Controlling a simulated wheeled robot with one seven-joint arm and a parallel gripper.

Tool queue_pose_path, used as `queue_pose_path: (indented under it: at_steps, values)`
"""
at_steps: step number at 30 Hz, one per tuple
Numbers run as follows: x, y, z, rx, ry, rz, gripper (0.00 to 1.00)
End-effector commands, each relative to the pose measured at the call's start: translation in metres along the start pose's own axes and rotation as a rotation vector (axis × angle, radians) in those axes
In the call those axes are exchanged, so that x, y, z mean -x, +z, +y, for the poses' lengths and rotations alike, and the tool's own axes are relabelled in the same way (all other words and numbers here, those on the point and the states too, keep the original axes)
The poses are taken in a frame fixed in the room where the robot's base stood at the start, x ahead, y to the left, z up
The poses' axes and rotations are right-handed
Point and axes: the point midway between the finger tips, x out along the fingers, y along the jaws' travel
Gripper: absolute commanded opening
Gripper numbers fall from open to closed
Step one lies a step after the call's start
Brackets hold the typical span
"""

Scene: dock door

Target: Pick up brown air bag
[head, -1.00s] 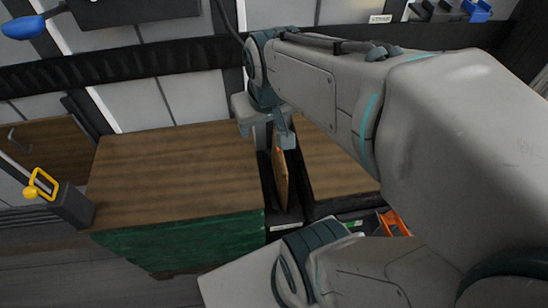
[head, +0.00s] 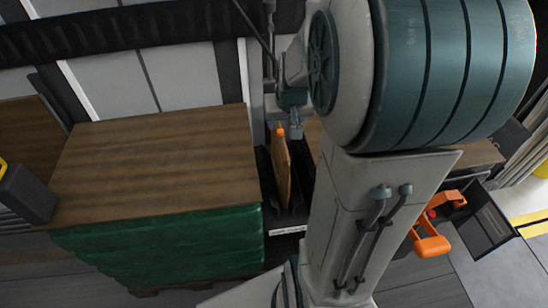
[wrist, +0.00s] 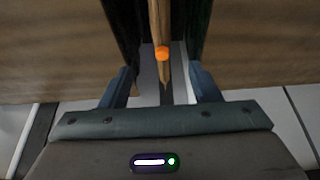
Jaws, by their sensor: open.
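The brown air bag (head: 283,178) stands upright and thin in the narrow dark gap between two brown-topped loads. An orange cap (head: 281,132) sits at its top end. In the wrist view the bag (wrist: 155,20) runs down from the top edge, with its orange cap (wrist: 162,53) near the jaws. My gripper (head: 286,128) is at the bag's upper end. In the wrist view my gripper (wrist: 162,78) is open, its fingers apart on either side of the bag's line, with clear space between each finger and the bag. The bag's lower part is hidden in the gap.
A green-wrapped load (head: 160,245) with a brown top fills the left side. The right load is mostly hidden behind my arm. A black holder with a white label (head: 288,229) is at the gap's front. An orange tool (head: 432,243) hangs at right. Panelled wall behind.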

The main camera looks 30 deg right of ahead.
Motion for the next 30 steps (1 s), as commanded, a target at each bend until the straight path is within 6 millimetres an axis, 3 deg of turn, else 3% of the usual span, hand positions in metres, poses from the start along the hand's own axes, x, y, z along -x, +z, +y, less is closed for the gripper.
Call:
queue_pose_path:
  at_steps: [10,20,30]
  values:
    - [-0.062,0.002,0.000,-0.001,0.000,-0.005,0.56]
    - [-0.088,0.003,-0.001,0.000,0.000,-0.003,0.56]
    - [-0.131,0.008,-0.002,-0.001,0.000,-0.003,0.56]
